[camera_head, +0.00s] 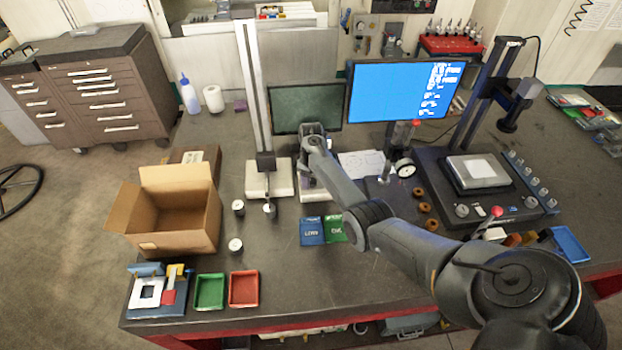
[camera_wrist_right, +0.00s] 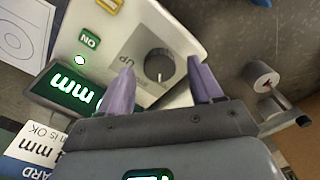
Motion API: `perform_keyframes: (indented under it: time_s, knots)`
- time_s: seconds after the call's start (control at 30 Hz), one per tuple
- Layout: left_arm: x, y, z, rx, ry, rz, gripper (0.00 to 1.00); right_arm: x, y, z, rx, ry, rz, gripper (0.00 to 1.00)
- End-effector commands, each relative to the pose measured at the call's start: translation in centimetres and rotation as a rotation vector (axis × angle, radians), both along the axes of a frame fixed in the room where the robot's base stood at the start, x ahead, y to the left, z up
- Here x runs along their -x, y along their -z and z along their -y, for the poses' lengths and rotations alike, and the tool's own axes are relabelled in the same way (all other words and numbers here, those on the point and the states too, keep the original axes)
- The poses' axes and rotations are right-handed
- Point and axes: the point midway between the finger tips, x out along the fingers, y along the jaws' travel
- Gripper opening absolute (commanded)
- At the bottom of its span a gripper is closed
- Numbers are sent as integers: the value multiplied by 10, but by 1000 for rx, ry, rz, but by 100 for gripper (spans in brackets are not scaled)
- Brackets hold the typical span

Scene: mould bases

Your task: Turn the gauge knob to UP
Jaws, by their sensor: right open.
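The gauge knob (camera_wrist_right: 158,66) is a round grey dial on a pale panel, in the right wrist view. The word UP is printed beside it on a grey patch. A short pale mark shows at the knob's rim; which label it points to is hard to tell. My right gripper (camera_wrist_right: 164,88) is open, its two purple fingers apart on either side of the knob's near side, holding nothing. In the head view my right gripper (camera_head: 308,178) is over the gauge's pale base (camera_head: 312,195), and my arm hides the knob. My left gripper is not in view.
A green-lit mm display (camera_wrist_right: 62,92) and an ON button (camera_wrist_right: 90,42) are beside the knob. A small metal cylinder (camera_wrist_right: 263,78) is to the right. A tall stand (camera_head: 253,90) rises left of my gripper; blue and green cards (camera_head: 312,231) lie in front.

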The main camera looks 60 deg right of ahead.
Motion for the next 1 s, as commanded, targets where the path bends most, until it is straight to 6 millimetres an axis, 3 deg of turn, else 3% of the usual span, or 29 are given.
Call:
perform_keyframes:
  time_s: [0.43, 0.8, 1.0]
  knots:
    - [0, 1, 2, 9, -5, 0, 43, 0, 9, 0, 0, 0, 0, 65]
    - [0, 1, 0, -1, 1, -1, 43, 0, 9, 0, -1, 0, 0, 10]
    - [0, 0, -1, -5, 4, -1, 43, 0, 9, -1, -1, 11, -1, 9]
